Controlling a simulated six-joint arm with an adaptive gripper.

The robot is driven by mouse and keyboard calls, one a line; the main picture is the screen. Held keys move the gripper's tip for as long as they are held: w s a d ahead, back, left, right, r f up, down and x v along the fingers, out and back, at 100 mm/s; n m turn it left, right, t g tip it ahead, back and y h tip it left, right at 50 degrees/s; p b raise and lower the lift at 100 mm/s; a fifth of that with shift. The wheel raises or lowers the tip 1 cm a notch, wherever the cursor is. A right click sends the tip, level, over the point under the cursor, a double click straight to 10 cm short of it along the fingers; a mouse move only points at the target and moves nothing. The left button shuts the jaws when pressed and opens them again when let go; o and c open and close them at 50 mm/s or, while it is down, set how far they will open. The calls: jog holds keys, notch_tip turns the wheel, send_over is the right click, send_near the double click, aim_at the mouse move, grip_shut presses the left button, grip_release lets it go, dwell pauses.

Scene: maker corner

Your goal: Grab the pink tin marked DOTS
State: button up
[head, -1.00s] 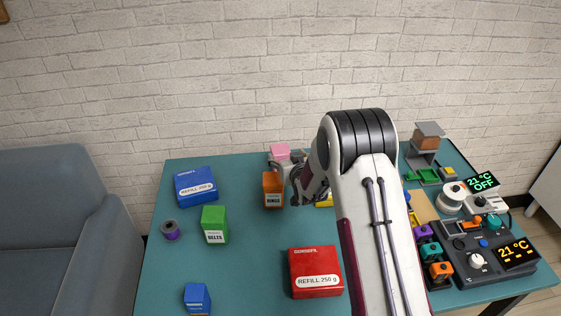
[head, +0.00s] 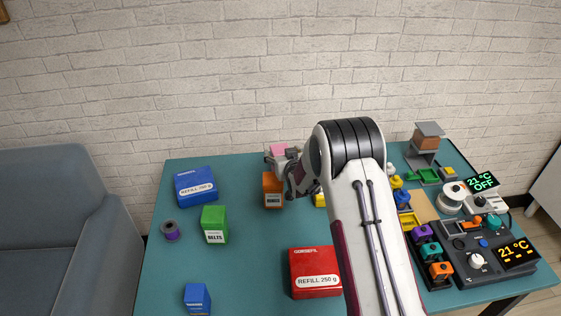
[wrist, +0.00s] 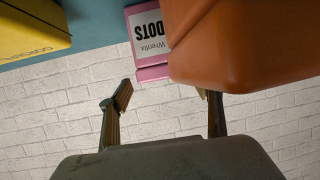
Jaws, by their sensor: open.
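The pink tin (head: 279,150) stands at the far side of the teal table, mostly hidden behind my gripper in the head view. In the wrist view the pink tin (wrist: 152,72) shows its white DOTS label upside down, with its right part covered by an orange tin (wrist: 245,45). My gripper (wrist: 168,95) is open, its two fingers apart with nothing between them. The pink tin lies beyond the fingertips, apart from them. In the head view my gripper (head: 276,163) is between the pink tin and the orange tin.
The orange RINGS tin (head: 272,190) stands just nearer than the pink tin. A yellow box (wrist: 30,28) shows at the wrist view's upper left. A green BELTS tin (head: 214,225), blue box (head: 196,186) and red box (head: 315,272) stand on the table (head: 255,245). Electronics fill the right side.

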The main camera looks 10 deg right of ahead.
jog(key=shift+x, duration=1.05)
jog(key=c, duration=1.6)
jog(key=shift+r, duration=0.15)
jog(key=shift+r, duration=4.85)
